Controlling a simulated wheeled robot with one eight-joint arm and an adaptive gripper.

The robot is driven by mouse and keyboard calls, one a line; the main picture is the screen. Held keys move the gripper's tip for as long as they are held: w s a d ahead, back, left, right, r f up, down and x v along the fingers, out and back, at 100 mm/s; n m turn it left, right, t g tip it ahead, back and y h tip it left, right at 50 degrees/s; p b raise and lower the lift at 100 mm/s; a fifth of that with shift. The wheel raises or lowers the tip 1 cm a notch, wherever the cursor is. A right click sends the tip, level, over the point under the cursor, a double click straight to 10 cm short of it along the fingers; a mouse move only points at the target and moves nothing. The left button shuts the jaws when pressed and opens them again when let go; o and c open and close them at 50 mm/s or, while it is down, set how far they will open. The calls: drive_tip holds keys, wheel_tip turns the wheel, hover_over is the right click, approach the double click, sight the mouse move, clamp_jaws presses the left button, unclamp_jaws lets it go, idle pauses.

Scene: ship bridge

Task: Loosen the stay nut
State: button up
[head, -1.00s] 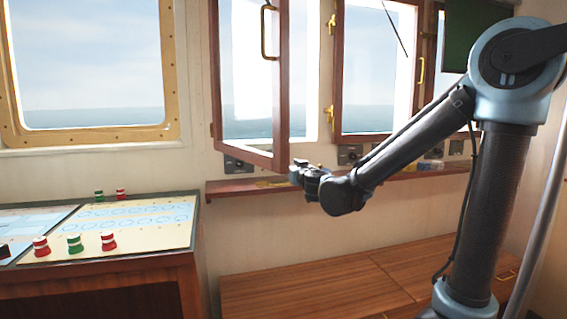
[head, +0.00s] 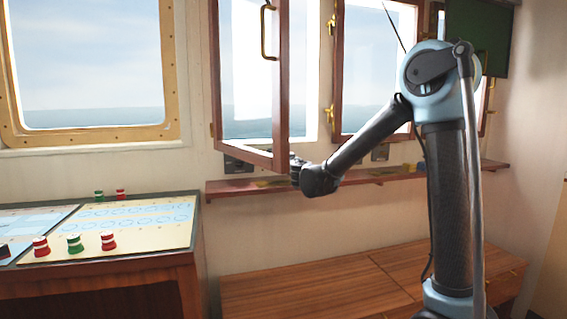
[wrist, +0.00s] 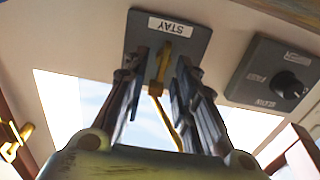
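In the wrist view, a grey plate (wrist: 190,32) labelled STAY is fixed to the pale wall. A brass fitting (wrist: 157,88) sits at this plate, with a thin brass rod running from it; which part is the nut I cannot tell. My gripper (wrist: 161,64) has its two dark fingers apart, one on each side of the brass fitting, with gaps visible. In the head view my gripper (head: 296,168) is at the lower corner of the open window sash (head: 283,90); its fingertips and the stay plate are hard to make out there.
A grey box with a black knob (wrist: 288,85) is beside the stay plate. A wooden ledge (head: 235,188) runs below the windows. A control console (head: 130,235) stands at the left. A low wooden locker (head: 310,290) lies below the ledge.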

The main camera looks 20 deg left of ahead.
drive_tip(key=shift+w+a, duration=0.3)
drive_tip(key=shift+w, duration=0.15)
clamp_jaws()
